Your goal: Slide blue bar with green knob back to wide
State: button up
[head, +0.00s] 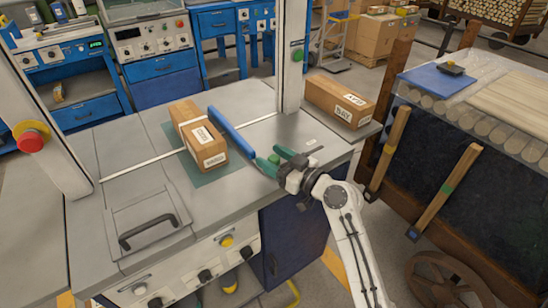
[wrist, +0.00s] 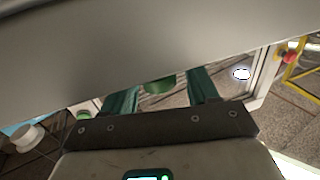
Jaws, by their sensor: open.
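The blue bar (head: 230,130) lies slantwise on the grey machine table, just right of a taped cardboard box (head: 198,137). My gripper (head: 273,158) is low at the bar's near right end, with its green fingers apart. In the wrist view, the green knob (wrist: 160,85) shows between my two open fingers (wrist: 163,88), with space on both sides; contact cannot be told. In the head view I cannot pick the knob out from the fingers. A small white label (head: 310,142) lies on the table right of my gripper; its text is too small to read.
The box stands on a green mat (head: 215,176). A white strap (head: 140,167) crosses the table. Upright posts (head: 292,50) stand at both sides, one with a red button (head: 31,143). Another box (head: 340,100) lies at right. A black handle (head: 146,231) is front left.

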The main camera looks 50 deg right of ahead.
grip_shut()
dwell(0.4)
jog(key=shift+s+d+f+b, duration=0.1)
jog(key=shift+d+f+b, duration=0.05)
jog(key=shift+d+b, duration=0.2)
jog(key=s+d+b, duration=0.1)
jog(key=d+b, duration=0.2)
jog(key=d, duration=0.1)
jog(key=s+d+b, duration=0.1)
jog(key=d+b, duration=0.1)
jog(key=d, duration=0.3)
jog(key=s+d+b, duration=0.2)
jog(key=d+b, duration=0.1)
jog(key=d, duration=0.1)
jog(key=shift+d+b, duration=0.3)
jog(key=shift+d, duration=0.1)
jog(key=shift+s+d, duration=0.25)
jog(key=shift+d, duration=0.35)
grip_release()
jog(key=shift+d, duration=0.15)
